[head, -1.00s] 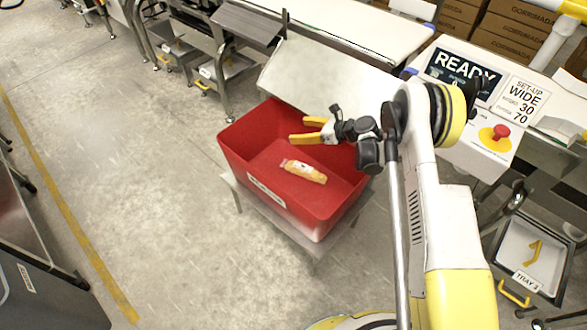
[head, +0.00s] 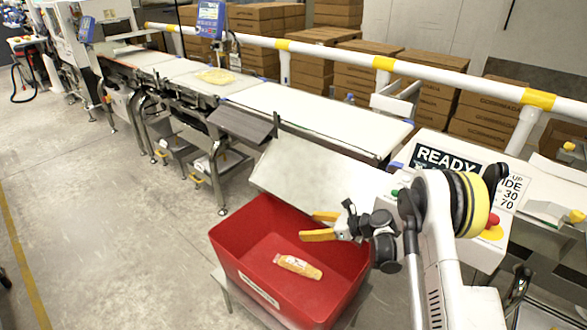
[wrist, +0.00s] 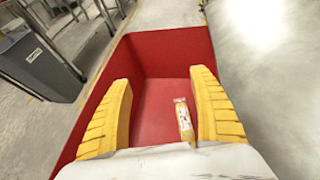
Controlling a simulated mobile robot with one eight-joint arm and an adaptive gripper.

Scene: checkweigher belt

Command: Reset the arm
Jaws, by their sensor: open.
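My gripper (head: 322,226) has yellow fingers and is open and empty over the red bin in the head view. In the wrist view its two fingers (wrist: 160,112) stand wide apart, with nothing between them at finger height. Below them, a small orange and white packet (head: 298,266) lies on the floor of the red bin (head: 240,292). The packet also shows in the wrist view (wrist: 184,122), close to the right finger in the picture but lower down.
A sloping metal chute (head: 312,178) meets the bin's back edge. The conveyor belt (head: 310,120) runs behind, with a yellowish pack (head: 215,76) on it. A control box with a READY sign (head: 440,160) stands right of the chute. Open floor (head: 110,210) lies to the left.

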